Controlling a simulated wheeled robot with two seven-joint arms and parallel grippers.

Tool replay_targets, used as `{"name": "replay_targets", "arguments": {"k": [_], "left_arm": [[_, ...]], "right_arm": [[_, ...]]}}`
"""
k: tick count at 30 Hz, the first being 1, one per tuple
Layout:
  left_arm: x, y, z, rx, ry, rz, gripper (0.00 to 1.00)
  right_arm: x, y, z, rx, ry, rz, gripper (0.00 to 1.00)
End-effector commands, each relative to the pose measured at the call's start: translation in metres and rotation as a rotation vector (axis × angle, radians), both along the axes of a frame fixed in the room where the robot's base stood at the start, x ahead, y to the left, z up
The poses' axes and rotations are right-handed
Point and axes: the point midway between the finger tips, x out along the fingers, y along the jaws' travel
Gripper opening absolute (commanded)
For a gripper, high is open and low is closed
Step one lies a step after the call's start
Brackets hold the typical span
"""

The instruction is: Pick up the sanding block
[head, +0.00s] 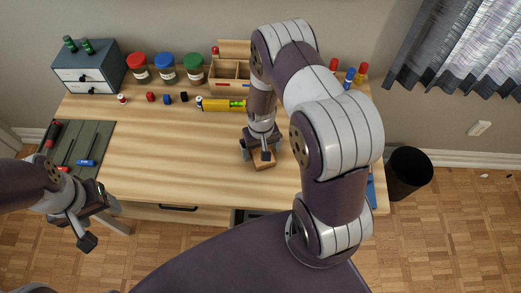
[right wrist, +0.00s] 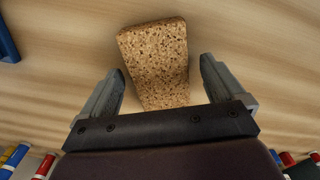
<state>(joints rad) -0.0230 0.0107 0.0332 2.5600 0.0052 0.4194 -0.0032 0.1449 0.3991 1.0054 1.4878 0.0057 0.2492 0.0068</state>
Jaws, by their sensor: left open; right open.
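The sanding block (right wrist: 157,55) is a speckled brown cork-like block lying on the desk. In the right wrist view it lies between and beyond the two open fingers of my right gripper (right wrist: 160,92), with a gap on each side. In the head view the block (head: 264,165) is partly hidden under my right gripper (head: 260,154), which points down over it. My left gripper (head: 95,221) is open and empty, off the front left of the desk.
The wooden desk (head: 150,160) is clear left of the block. A green mat (head: 85,150) with tools lies at left. A black bin (head: 408,172) stands at right.

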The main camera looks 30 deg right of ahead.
Motion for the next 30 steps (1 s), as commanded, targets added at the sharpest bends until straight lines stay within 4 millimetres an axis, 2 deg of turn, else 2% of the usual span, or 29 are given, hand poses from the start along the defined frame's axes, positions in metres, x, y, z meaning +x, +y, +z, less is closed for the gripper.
{"name": "replay_targets", "arguments": {"k": [7,8,12,13,14,15,23,26,30], "left_arm": [[0.000,0.000,0.000,0.000,0.000,0.000,0.64],[0.000,0.000,0.000,0.000,0.000,0.000,0.64],[0.000,0.000,0.000,0.000,0.000,0.000,0.64],[0.000,0.000,0.000,0.000,0.000,0.000,0.64],[0.000,0.000,0.000,0.000,0.000,0.000,0.64],[0.000,0.000,0.000,0.000,0.000,0.000,0.64],[0.000,0.000,0.000,0.000,0.000,0.000,0.64],[0.000,0.000,-0.001,0.000,0.000,0.000,0.64],[0.000,0.000,-0.002,0.000,0.000,0.000,0.64]], "right_arm": [[0.001,0.000,-0.004,0.000,-0.002,0.000,0.96],[0.001,0.000,-0.004,0.000,-0.002,0.000,0.89],[0.001,0.000,-0.004,0.000,-0.002,0.001,0.44],[0.001,0.000,-0.004,0.000,-0.002,0.001,0.36],[0.001,0.000,-0.004,0.000,-0.002,0.001,0.35],[0.001,0.000,-0.004,0.000,-0.002,0.001,0.31],[0.001,0.000,-0.001,0.000,-0.003,0.001,0.31],[0.001,0.000,0.008,0.000,-0.003,0.001,0.31],[0.002,0.000,0.030,-0.002,-0.004,0.001,0.31]]}}
